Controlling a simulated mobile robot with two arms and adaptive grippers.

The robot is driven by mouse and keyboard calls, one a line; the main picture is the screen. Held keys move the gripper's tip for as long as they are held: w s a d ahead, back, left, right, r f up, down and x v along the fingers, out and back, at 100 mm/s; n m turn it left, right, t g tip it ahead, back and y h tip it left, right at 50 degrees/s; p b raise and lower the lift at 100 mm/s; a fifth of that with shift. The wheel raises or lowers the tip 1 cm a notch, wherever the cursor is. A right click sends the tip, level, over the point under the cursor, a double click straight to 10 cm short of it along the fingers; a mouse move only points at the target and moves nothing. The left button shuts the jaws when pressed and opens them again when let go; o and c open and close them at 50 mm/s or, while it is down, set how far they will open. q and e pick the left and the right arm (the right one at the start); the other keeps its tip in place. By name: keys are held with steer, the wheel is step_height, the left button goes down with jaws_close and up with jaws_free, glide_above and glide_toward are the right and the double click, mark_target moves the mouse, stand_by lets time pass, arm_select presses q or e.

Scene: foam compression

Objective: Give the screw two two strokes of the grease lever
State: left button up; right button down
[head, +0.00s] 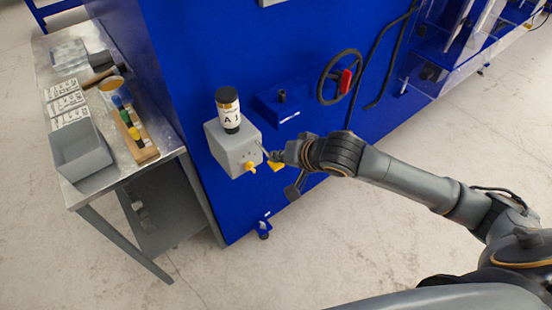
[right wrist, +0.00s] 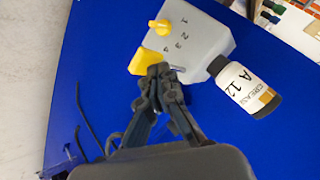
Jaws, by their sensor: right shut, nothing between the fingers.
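The grease unit is a grey box (head: 222,146) on the blue machine's side, marked 1 to 4 in the right wrist view (right wrist: 205,42). A grease cartridge (head: 228,108), black with a white label, stands on top; the right wrist view shows "GREASE A 12" on it (right wrist: 240,84). A yellow selector knob (head: 251,168) is on the box's front; I cannot tell its number. The yellow lever handle (head: 276,167) is at the box's side, also in the right wrist view (right wrist: 145,62). My right gripper (right wrist: 158,70) is shut and empty, its tips at the handle; contact is unclear. My left gripper is out of view.
A metal table (head: 172,143) at left holds a grey bin (head: 82,168), label cards (head: 62,92) and a wooden rack (head: 143,152) of coloured pieces. A handwheel (head: 328,88) with a red grip and a black pipe (head: 392,55) are right of the box. Floor in front is clear.

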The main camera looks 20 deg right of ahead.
steer(key=shift+f, duration=0.6)
stand_by(0.7)
stand_by(0.3)
steer(key=shift+r+p, duration=1.8)
steer(key=shift+p, duration=0.4)
step_height(320, 180, up, 5)
steer(key=p, duration=0.5)
steer(key=shift+p, duration=0.4)
